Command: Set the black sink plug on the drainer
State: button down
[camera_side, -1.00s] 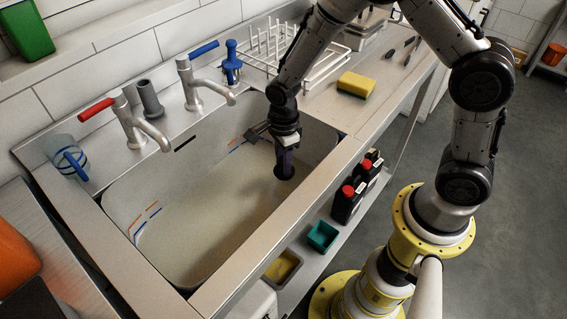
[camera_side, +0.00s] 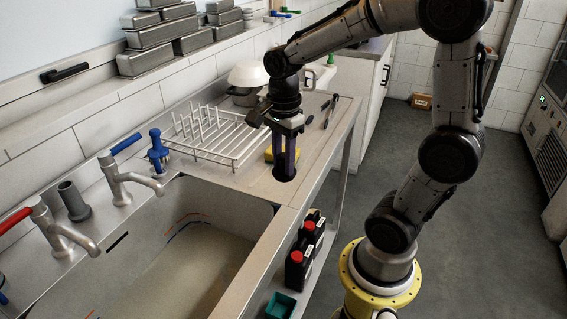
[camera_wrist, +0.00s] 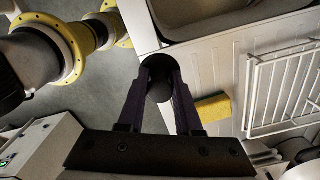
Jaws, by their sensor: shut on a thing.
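The black sink plug (camera_side: 284,173) is a dark round piece at the fingertips of my gripper (camera_side: 285,162). My gripper points down and is shut on it. In the wrist view the plug (camera_wrist: 159,91) shows between the two dark fingers (camera_wrist: 160,78), over the front edge of the worktop. The drainer (camera_side: 240,178) is the flat steel surface right of the sink; in the wrist view it shows ribs (camera_wrist: 212,70). The plug appears above the drainer's front part; I cannot tell the exact gap.
A yellow sponge (camera_side: 269,154) lies just behind my gripper, partly hidden by it. A white wire rack (camera_side: 215,138) stands behind on the left. The sink basin (camera_side: 190,265) is at the lower left. Dark utensils (camera_side: 330,110) lie farther back.

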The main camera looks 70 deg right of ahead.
jog(key=s+d+r, duration=0.1)
jog(key=s+r, duration=0.3)
jog(key=s, duration=0.1)
jog(key=w+d+f, duration=0.1)
jog(key=w+f, duration=0.2)
jog(key=w, duration=0.1)
jog(key=w+d+f, duration=0.2)
jog(key=w+f, duration=0.1)
jog(key=w+d+f, duration=0.2)
jog(key=w+f, duration=0.1)
jog(key=w, duration=0.1)
jog(key=shift+w+d, duration=0.1)
jog(key=shift+w, duration=0.25)
jog(key=shift+w+f, duration=0.2)
jog(key=shift+f, duration=0.05)
jog(key=shift+w+d+f, duration=0.1)
jog(key=shift+f, duration=0.8)
jog(key=shift+w+d+f, duration=0.1)
jog(key=shift+f, duration=0.8)
jog(key=c, duration=0.6)
grip_release()
jog(key=shift+f, duration=0.15)
